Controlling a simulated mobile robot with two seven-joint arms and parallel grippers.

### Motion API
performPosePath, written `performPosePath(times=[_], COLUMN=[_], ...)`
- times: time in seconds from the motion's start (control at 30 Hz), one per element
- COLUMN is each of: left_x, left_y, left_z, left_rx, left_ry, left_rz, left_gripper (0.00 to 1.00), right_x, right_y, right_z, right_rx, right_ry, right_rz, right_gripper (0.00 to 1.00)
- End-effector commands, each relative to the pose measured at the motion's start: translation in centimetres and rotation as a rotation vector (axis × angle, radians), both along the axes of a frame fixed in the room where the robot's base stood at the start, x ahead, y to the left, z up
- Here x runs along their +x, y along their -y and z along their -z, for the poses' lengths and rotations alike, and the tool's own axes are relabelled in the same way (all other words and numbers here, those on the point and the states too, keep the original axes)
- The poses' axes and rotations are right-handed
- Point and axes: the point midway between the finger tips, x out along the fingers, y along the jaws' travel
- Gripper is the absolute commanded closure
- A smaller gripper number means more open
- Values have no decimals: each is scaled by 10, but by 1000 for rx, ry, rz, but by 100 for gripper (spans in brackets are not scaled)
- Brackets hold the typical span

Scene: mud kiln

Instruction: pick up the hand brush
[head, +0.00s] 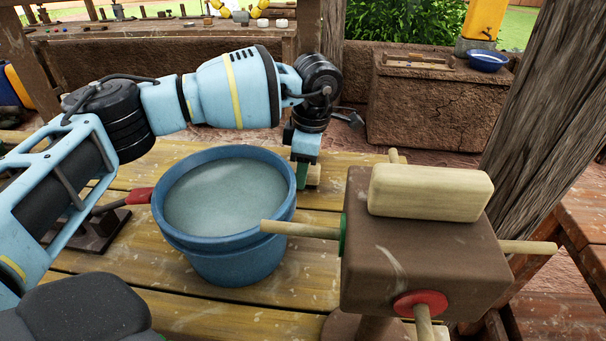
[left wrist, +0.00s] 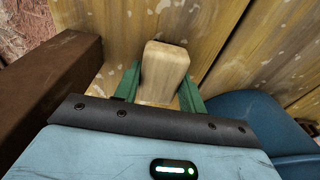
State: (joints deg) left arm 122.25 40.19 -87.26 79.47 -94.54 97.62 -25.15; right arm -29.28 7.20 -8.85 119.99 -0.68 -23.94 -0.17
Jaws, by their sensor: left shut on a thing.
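My left gripper (head: 303,178) reaches down to the plank table just behind the blue bucket. Its green fingers show in the left wrist view (left wrist: 160,90), one on each side of a pale wooden block (left wrist: 165,70). They are shut on this block, which looks like the wooden body of the hand brush. In the head view only a bit of the block (head: 314,175) shows beside the fingers. No bristles are visible, and I cannot tell whether it touches the table.
The blue bucket (head: 226,262), with greyish contents, stands close to the left gripper. A brown block (head: 412,262) with projecting wooden pegs stands at the front right, another pale wooden block (head: 430,192) on top. A wooden post (head: 540,90) rises at right. Some planks (head: 175,318) are bare.

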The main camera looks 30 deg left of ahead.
Motion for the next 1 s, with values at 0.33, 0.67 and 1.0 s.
performPosePath(times=[0.33, 0.67, 1.0], left_x=[1, 3, 19], left_y=[2, 4, 41], left_z=[-4, -45, -71], left_rx=[-1, -1, -1], left_ry=[1, 4, 0], left_rz=[1, 1, 4], left_gripper=[83, 83, 83], right_x=[0, 1, -4], right_y=[0, 0, 0], right_z=[0, -5, -4], right_rx=[0, 1, 1], right_ry=[1, 4, -6], right_rz=[0, 0, 2], right_gripper=[64, 64, 64])
